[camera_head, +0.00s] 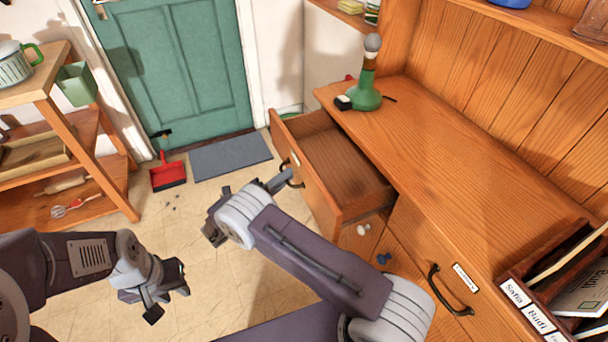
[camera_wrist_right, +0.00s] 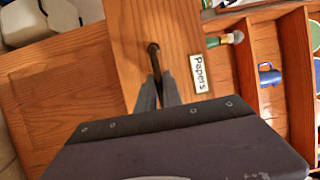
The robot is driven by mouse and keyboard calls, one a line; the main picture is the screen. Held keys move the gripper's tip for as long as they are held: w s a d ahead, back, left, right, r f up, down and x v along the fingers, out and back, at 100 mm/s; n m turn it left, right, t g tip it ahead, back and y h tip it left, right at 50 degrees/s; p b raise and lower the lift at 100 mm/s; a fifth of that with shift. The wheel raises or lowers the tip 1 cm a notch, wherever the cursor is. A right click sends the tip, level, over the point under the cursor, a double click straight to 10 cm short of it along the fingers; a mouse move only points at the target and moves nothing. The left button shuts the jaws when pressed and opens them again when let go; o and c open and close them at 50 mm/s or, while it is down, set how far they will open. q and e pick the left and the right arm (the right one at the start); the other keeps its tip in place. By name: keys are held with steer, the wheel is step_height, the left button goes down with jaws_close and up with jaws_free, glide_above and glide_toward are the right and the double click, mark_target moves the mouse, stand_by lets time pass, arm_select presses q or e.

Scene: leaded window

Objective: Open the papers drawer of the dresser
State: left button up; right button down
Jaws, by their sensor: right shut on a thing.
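The papers drawer (camera_head: 345,160) of the wooden dresser (camera_head: 455,165) stands pulled out, and its inside looks empty. In the right wrist view, its front (camera_wrist_right: 185,25) carries a label (camera_wrist_right: 199,73) reading "Papers" and a dark handle (camera_wrist_right: 153,52). The handle also shows in the head view (camera_head: 292,172). My right gripper (camera_head: 282,182) is shut on this handle; its fingers also show in the wrist view (camera_wrist_right: 158,88). My left gripper (camera_head: 168,293) hangs empty over the floor at lower left, away from the dresser; its finger gap is unclear.
A green bottle-shaped object (camera_head: 367,92) stands on the dresser top near the open drawer. A second drawer handle (camera_head: 450,290) and a letter rack (camera_head: 540,300) are at lower right. A red dustpan (camera_head: 168,176) and grey mat (camera_head: 230,157) lie on the floor. A shelf unit (camera_head: 85,150) stands left.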

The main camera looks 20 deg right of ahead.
arm_select(q)
steer(key=shift+f, duration=0.5)
arm_select(e)
steer(key=shift+s+a+f, duration=0.1)
steer(key=shift+a, duration=1.2)
steer(key=c, duration=1.5)
jaws_free()
